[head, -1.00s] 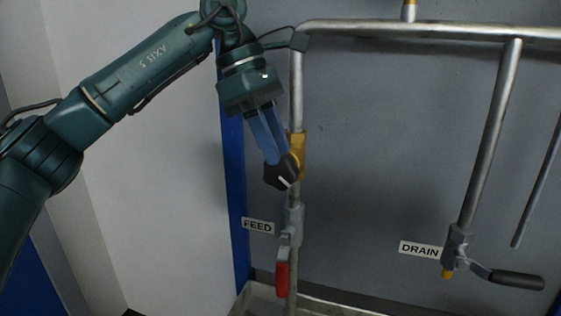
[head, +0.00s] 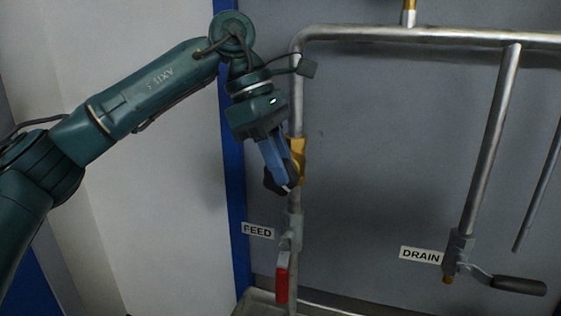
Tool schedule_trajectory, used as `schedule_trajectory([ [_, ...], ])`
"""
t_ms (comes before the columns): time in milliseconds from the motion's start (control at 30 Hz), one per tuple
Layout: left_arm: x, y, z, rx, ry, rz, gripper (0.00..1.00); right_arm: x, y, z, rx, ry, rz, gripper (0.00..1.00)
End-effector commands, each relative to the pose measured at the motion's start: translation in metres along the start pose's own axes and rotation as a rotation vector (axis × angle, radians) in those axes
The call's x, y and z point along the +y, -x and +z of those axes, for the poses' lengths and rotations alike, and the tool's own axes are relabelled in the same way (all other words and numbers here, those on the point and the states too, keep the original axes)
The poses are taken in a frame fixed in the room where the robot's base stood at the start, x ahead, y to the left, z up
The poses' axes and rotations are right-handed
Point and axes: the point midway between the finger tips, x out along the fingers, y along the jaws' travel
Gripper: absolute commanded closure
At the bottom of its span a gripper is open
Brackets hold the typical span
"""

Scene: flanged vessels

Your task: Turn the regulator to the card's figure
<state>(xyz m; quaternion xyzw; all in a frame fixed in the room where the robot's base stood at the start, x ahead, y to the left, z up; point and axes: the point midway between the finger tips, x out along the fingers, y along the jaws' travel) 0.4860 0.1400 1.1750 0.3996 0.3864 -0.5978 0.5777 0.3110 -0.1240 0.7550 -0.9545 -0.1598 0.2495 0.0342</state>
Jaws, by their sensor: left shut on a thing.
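The regulator has a brass body (head: 300,147) on the vertical pipe and a black knob (head: 272,182) with a pale pointer line. My left gripper (head: 282,182) reaches down from the upper left and is shut on the black knob, its blue fingers covering part of it. The knob's scale cannot be made out. No card with a figure shows in the head view. My right gripper is not in view.
Below the regulator is the feed valve with a red handle (head: 282,285), beside the FEED label (head: 258,231). At right is the drain valve with a black lever (head: 518,285) and the DRAIN label (head: 421,255). A pipe (head: 420,34) runs across the top.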

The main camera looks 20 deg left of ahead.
Motion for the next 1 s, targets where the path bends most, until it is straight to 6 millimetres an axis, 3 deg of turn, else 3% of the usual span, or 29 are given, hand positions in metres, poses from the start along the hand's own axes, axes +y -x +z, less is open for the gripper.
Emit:
schedule_trajectory([
  [300,0.000,0.002,0.007,0.170,-0.003,-0.002,1.00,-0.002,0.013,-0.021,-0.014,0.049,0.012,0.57],
  [667,0.000,-0.002,0.005,0.201,-0.001,0.001,1.00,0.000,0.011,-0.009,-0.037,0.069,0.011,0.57],
  [700,0.000,-0.001,0.005,0.201,-0.001,0.001,0.77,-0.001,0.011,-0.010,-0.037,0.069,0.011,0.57],
  [800,0.000,-0.002,0.005,0.201,-0.001,0.001,0.70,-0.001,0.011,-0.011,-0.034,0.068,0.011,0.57],
  [1000,0.000,-0.001,0.005,0.201,0.000,0.001,0.70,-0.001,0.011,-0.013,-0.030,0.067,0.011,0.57],
])
